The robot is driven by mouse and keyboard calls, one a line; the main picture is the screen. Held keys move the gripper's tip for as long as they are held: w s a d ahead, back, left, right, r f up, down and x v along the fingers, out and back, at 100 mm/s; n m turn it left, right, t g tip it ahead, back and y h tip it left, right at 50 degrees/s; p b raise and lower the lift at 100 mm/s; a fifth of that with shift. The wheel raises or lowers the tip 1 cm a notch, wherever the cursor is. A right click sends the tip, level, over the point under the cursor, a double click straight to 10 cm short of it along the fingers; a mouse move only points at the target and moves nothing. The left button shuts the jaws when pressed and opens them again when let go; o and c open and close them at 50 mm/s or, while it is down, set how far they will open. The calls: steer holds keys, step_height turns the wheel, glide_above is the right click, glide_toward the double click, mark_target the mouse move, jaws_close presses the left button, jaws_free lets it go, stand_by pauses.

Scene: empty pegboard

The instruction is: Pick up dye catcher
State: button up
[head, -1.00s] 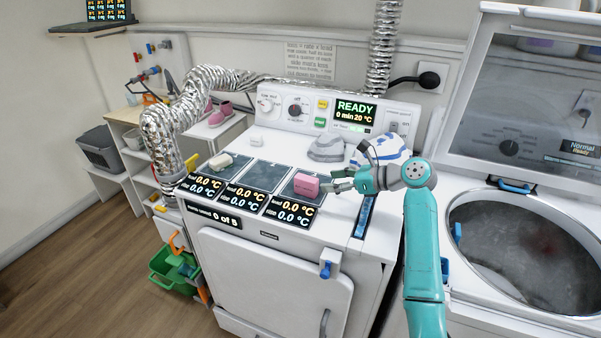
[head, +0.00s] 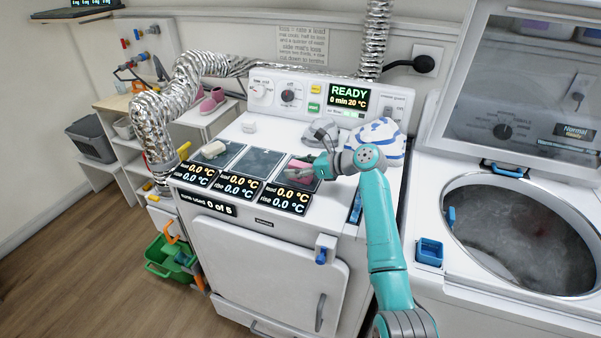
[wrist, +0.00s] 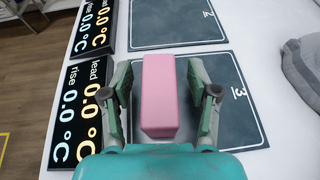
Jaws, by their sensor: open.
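A pink block (head: 300,167) rests on the rightmost dark pad (head: 312,184) on top of the white dryer; no label shows that it is the dye catcher. In the wrist view the pink block (wrist: 159,95) stands lengthwise between the two fingers of my gripper (wrist: 160,85). The fingers are open, one on each side of the block, with narrow gaps. In the head view my gripper (head: 308,170) is low over the pad and partly hides the block.
A pale block (head: 213,149) lies on the left pad, and the middle pad (head: 254,163) is bare. A grey cloth (head: 321,133) and a blue-and-white bundle (head: 376,140) lie behind my gripper. Temperature displays (head: 238,185) line the front edge. An open washer (head: 520,240) stands at right.

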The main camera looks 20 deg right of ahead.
steer(key=shift+w+a+f, duration=0.15)
steer(key=shift+a, duration=0.05)
steer(key=c, duration=0.9)
